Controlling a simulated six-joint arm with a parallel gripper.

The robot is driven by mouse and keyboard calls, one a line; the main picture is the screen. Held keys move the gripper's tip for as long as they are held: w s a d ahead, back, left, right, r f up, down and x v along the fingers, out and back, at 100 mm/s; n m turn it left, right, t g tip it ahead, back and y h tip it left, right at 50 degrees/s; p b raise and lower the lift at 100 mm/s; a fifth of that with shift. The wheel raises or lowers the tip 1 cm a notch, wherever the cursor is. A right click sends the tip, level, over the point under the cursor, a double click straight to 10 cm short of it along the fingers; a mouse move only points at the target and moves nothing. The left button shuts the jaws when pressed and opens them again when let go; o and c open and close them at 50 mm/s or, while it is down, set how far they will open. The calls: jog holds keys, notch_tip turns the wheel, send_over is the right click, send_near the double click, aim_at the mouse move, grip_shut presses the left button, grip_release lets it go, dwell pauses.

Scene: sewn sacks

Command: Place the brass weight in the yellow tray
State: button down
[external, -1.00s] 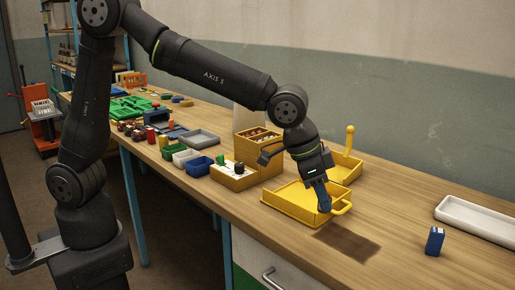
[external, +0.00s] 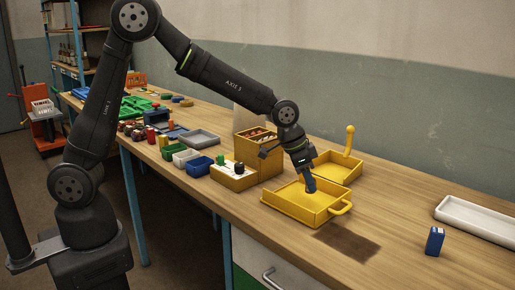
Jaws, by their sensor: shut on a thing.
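A yellow tray (external: 290,215) with low walls and a loop handle at its right end stands on the bench. A second yellow tray-like piece (external: 345,172) with an upright knobbed handle stands just behind it. My gripper (external: 311,187) points down over the inside of the front tray, its dark bluish tip low between the walls. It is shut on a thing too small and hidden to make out. I cannot tell whether the tip touches the tray floor. I cannot pick out the brass weight anywhere in view.
A wooden box (external: 258,145) and a white-topped stand (external: 234,181) with small pieces are left of the trays. Blue (external: 199,168) and grey bins lie further left. A blue pack (external: 435,241) and a white tray (external: 482,217) stand right.

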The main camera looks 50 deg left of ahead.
aim_at(308, 192)
jog(key=shift+w+a+f, duration=0.15)
jog(key=shift+w+f, duration=0.15)
jog(key=shift+f, duration=1.8)
jog(key=shift+f, duration=0.15)
jog(key=c, duration=1.1)
grip_release()
jog(key=shift+c, duration=0.2)
jog(key=v, duration=1.2)
